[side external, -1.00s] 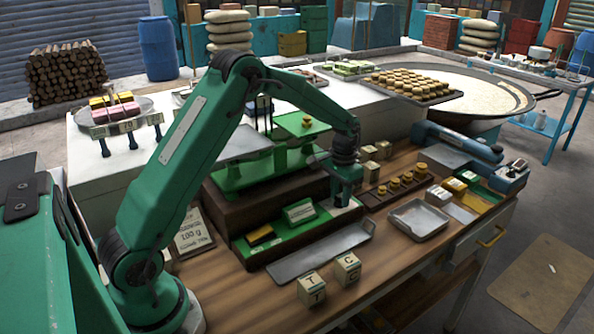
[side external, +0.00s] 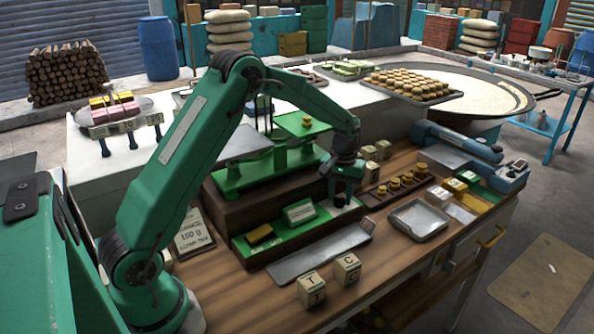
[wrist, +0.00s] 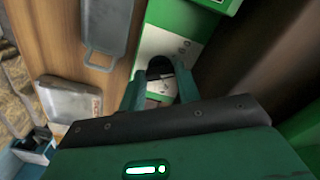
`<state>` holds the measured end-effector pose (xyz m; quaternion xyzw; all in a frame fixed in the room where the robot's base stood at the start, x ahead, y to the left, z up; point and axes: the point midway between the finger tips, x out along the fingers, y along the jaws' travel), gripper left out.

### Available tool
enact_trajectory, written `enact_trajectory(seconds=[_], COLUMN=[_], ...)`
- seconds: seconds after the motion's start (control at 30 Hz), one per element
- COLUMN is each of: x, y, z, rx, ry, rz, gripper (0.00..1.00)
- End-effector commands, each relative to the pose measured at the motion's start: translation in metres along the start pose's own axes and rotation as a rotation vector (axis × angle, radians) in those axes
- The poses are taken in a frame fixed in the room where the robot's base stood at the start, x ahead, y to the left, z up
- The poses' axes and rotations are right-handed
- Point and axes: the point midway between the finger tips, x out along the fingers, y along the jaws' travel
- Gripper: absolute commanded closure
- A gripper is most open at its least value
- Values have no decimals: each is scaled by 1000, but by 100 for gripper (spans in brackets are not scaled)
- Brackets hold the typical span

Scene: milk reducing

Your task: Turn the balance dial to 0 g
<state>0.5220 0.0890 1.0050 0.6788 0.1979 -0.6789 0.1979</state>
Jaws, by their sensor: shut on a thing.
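The green balance (side external: 262,172) stands on a dark wooden block, with a grey pan (side external: 243,146) on the left and a green pan (side external: 302,124) on the right. My gripper (side external: 343,196) points down at the right end of the green base strip in front of it. In the wrist view, my gripper (wrist: 160,92) has its two fingers on either side of a dark round dial (wrist: 160,68), set on a pale plate with small marks. My gripper is shut on this dial. The dial's reading cannot be made out.
A long grey tray (side external: 318,254) lies in front of the base, with two lettered cubes (side external: 312,289) nearer. A rack of brass weights (side external: 394,188) and a small square tray (side external: 418,219) are right of my gripper. A card (side external: 194,232) with a gram figure stands at left.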

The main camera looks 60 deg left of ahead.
Motion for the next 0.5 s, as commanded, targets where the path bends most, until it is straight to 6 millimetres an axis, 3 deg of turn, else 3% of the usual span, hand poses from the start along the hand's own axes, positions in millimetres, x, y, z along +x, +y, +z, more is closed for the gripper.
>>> enact_trajectory(seconds=[0.5], x=[-2], y=[0], z=[0], rx=[-410], ry=[0], rz=[0], gripper=[90])
